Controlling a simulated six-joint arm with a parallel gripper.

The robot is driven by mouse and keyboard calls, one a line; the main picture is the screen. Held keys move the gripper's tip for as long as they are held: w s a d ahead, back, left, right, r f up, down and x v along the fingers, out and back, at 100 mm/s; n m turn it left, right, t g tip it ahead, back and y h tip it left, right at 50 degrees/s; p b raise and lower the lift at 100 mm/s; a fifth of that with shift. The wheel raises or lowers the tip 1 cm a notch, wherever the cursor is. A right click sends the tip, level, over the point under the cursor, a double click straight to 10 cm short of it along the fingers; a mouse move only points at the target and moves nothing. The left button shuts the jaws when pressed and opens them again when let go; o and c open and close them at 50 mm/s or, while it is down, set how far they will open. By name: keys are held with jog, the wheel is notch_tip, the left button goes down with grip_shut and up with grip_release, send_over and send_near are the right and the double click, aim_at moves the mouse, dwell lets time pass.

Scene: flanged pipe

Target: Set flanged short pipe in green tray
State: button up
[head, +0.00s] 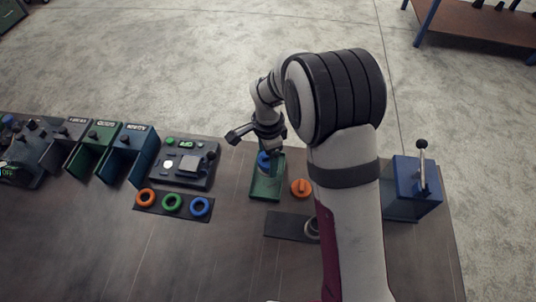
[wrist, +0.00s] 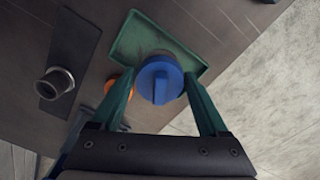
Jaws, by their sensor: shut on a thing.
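A short grey pipe with a round rim (wrist: 55,83), which looks like the flanged short pipe, stands on a dark mat (wrist: 75,40) left of my gripper in the wrist view. In the head view the pipe (head: 312,229) is partly hidden by my arm. The green tray (head: 266,188) lies on the table below my gripper (head: 267,150); it also shows in the wrist view (wrist: 140,38). My gripper's green fingers (wrist: 160,85) are shut on a round blue piece with a raised bar (wrist: 160,80), at the tray's far end. I cannot tell whether it touches the tray.
An orange knobbed piece (head: 301,188) lies right of the tray. A blue box with a lever (head: 415,190) stands further right. A control panel (head: 184,164), a mat with orange, green and blue rings (head: 172,205) and open bins (head: 95,150) are left. The front table is clear.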

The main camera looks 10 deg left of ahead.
aim_at(268, 164)
jog(key=shift+f, duration=0.25)
jog(key=shift+f, duration=0.35)
jog(key=shift+f, duration=0.35)
jog(key=shift+f, duration=0.35)
jog(key=shift+f, duration=0.35)
jog(key=o, duration=1.4)
jog(key=shift+r, duration=0.1)
